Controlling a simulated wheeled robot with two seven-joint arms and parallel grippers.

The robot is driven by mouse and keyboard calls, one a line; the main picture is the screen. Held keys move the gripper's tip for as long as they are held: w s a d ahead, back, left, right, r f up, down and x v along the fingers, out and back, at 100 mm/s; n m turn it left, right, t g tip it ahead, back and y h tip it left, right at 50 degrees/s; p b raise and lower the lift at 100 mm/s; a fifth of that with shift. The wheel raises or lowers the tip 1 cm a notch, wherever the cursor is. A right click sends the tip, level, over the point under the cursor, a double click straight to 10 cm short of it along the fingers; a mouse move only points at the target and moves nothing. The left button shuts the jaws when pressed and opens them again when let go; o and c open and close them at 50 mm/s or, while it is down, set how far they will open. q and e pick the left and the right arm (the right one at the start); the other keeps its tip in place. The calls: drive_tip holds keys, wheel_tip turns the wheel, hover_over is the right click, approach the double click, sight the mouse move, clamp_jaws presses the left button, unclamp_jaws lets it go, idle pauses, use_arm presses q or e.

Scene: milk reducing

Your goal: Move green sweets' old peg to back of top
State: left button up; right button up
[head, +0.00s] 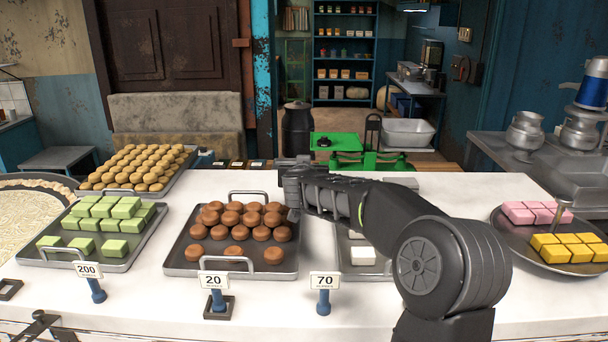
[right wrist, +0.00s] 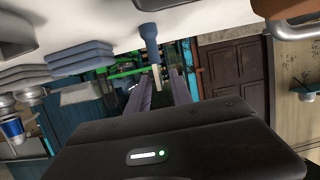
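Green sweets (head: 105,222) sit on a tray at the left. A blue peg with a 200 card (head: 97,290) stands in front of them. My right arm reaches across the counter, and its gripper (head: 290,172) is near the back edge, behind the brown sweets. In the right wrist view, which is upside down, another blue peg (right wrist: 149,36) stands on the counter, its card edge-on between the fingertips of my right gripper (right wrist: 161,80). The fingers look apart, with gaps beside the card. This peg is hidden in the head view. Part of my left gripper (head: 40,322) shows at bottom left.
Brown sweets' tray (head: 180,262) has a 20 peg (head: 214,292) in front. A 70 peg (head: 324,295) stands to its right. An empty dark base (head: 10,289) lies at the left edge. Green scales (head: 365,160) stand behind the counter.

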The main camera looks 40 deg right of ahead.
drive_tip(key=v, duration=1)
drive_tip(key=shift+s+a, duration=0.2)
drive_tip(key=shift+s, duration=0.05)
drive_tip(key=shift+r, duration=0.1)
